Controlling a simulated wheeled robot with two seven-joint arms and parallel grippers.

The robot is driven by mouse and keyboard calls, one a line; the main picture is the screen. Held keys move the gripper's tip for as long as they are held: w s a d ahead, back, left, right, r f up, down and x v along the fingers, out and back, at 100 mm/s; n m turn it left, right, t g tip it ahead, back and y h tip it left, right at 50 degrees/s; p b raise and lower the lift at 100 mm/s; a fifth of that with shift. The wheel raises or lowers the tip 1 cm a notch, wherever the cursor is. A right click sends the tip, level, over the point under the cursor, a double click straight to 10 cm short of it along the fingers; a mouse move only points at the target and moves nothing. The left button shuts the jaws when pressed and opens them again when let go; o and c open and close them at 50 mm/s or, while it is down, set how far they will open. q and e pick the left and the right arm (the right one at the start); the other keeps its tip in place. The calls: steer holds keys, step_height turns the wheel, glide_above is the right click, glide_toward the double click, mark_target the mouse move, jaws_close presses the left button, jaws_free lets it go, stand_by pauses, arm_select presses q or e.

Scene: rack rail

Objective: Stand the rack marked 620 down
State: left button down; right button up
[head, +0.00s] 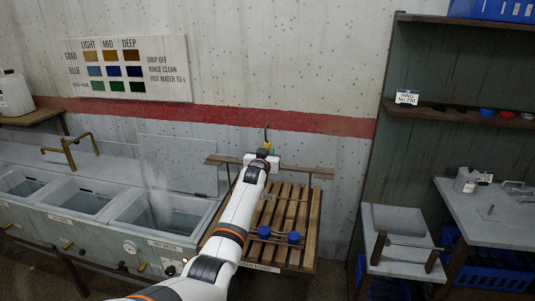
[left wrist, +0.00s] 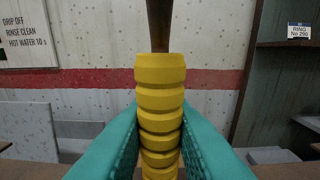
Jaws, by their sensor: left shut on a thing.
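My left gripper (head: 266,150) is shut on a yellow ribbed grip (left wrist: 160,95). In the left wrist view its teal fingers press on both sides of the grip, and a dark brown rod (left wrist: 160,25) rises from its top. In the head view the rod shows as a thin hook above the gripper, in front of the wall. My left arm hides most of what is below the grip. I cannot read the number 620 anywhere. My right gripper is in neither view.
A slatted wooden drain board (head: 306,220) lies under my arm, with two blue knobs (head: 293,237) on thin rods. A wooden rail (head: 310,171) crosses behind it. Steaming wash basins (head: 155,215) stand left. A grey stand (head: 400,222) and shelf (head: 465,113) are right.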

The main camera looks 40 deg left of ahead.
arm_select(q)
steer(key=shift+f+b, duration=0.25)
steer(key=shift+b, duration=0.1)
stand_by(0.4)
steer(key=c, duration=1.2)
jaws_free()
steer(key=shift+o, duration=0.7)
steer(key=shift+f, duration=0.2)
steer(key=o, duration=1.1)
steer(key=shift+r, duration=0.1)
steer(key=shift+c, duration=0.2)
